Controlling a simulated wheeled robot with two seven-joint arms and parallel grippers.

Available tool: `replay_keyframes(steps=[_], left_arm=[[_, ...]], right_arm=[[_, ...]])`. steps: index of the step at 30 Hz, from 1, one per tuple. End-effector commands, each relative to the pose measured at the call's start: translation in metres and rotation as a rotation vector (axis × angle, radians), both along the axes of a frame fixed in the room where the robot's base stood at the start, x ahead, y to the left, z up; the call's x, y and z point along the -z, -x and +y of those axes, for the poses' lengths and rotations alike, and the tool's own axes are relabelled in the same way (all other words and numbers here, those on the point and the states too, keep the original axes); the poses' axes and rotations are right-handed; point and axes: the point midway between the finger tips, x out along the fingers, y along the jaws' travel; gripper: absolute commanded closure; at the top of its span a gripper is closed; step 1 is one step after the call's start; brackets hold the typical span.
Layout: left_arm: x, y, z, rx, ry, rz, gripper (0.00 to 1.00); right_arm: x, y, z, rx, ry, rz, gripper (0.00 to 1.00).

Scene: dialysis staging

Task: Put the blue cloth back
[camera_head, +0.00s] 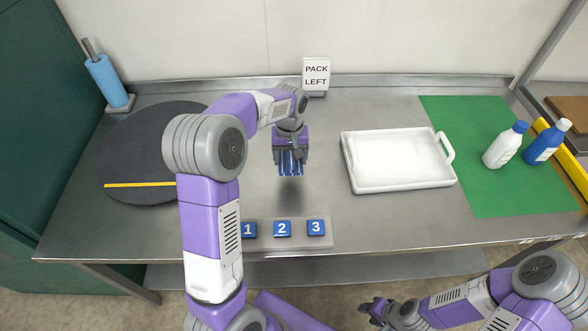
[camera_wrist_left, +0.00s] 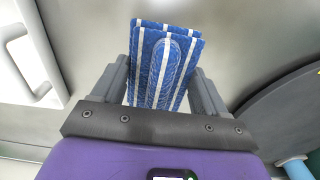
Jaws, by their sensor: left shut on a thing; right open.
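The blue cloth (camera_wrist_left: 165,66) is folded and has white stripes. My left gripper (camera_head: 290,160) is shut on it and holds it above the middle of the steel table, with a shadow below. In the head view the cloth (camera_head: 290,167) hangs below the fingers. In the left wrist view the cloth sits between the two fingers of my left gripper (camera_wrist_left: 163,90). My right gripper (camera_head: 373,311) is open and empty, low in front of the table's front edge.
A white tray (camera_head: 346,170) stands right of the left gripper. A green mat (camera_head: 475,195) holds a white bottle (camera_head: 505,146) and a blue bottle (camera_head: 544,144). A dark round mat (camera_head: 135,150) lies left. A numbered block strip (camera_head: 265,242) is at the front; a PACK LEFT sign (camera_head: 316,74) stands behind.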

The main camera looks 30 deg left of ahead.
Motion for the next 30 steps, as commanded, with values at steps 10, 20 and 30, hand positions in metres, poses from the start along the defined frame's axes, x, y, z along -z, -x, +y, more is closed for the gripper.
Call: replay_keyframes(steps=[10, 20, 30], left_arm=[[0.049, 0.000, 0.000, 0.001, -0.001, 0.003, 0.55], [0.074, 0.000, 0.000, 0.001, 0.000, -0.001, 0.55], [0.077, 0.000, 0.000, 0.001, 0.000, 0.000, 0.11]], right_arm=[[0.017, 0.000, 0.000, 0.000, 0.000, 0.000, 0.57], [0.024, 0.000, 0.000, 0.000, 0.000, -0.001, 0.57], [0.025, 0.000, 0.000, 0.000, 0.000, -0.001, 0.57]])
